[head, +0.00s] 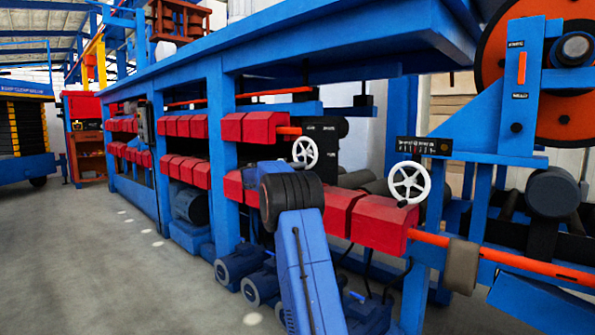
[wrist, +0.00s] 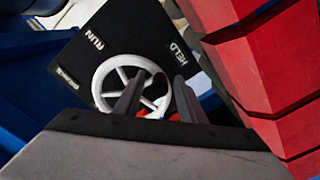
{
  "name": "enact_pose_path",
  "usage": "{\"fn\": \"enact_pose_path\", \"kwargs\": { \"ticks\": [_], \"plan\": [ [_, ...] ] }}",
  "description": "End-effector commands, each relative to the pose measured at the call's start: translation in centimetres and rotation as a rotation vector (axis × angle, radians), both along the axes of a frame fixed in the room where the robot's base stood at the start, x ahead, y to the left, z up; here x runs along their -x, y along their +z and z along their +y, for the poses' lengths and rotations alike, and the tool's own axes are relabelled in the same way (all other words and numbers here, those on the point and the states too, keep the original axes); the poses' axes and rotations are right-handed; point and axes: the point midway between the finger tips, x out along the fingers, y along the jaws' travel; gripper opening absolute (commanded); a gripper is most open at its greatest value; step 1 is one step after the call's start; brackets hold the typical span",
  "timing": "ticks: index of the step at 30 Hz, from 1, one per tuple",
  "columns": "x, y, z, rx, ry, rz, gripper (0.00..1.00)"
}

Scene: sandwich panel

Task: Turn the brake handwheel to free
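In the wrist view a white spoked handwheel (wrist: 108,70) stands in front of a tilted black plate (wrist: 120,38). The plate carries the words RUN and HELD, and a smaller label at its left that I cannot read. My gripper (wrist: 158,77) is open, with its two dark fingers apart in front of the wheel. I cannot tell whether they touch it. Red-orange patches show low behind the fingers. In the head view one white handwheel (head: 305,151) is beside a dark plate (head: 325,128). A second white handwheel (head: 409,183) is farther right. My gripper is hidden there.
Red blocks (wrist: 275,70) fill the right side of the wrist view, close to the gripper. In the head view, red blocks (head: 366,222) line the blue machine frame (head: 222,120). An orange bar (head: 515,261) runs at right. The floor (head: 110,260) at left is clear.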

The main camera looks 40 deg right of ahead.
Motion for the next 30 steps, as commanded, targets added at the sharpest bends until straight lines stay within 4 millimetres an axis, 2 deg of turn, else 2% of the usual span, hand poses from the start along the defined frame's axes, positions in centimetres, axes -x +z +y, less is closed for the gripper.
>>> {"fn": "enact_pose_path", "kwargs": {
  "ticks": [4, 6, 9, 20, 30],
  "plan": [
    [0.0, 0.0, 0.0, 0.000, 0.000, 0.000, 0.36],
    [0.0, 0.0, 0.0, 0.000, 0.000, 0.000, 0.20],
    [0.0, 0.0, 0.0, 0.000, 0.000, 0.000, 0.00],
    [0.2, 0.0, 0.0, 0.003, 0.000, 0.032, 0.00],
    [1.6, 0.1, -0.1, 0.018, -0.001, 0.242, 0.00]
  ]
}}
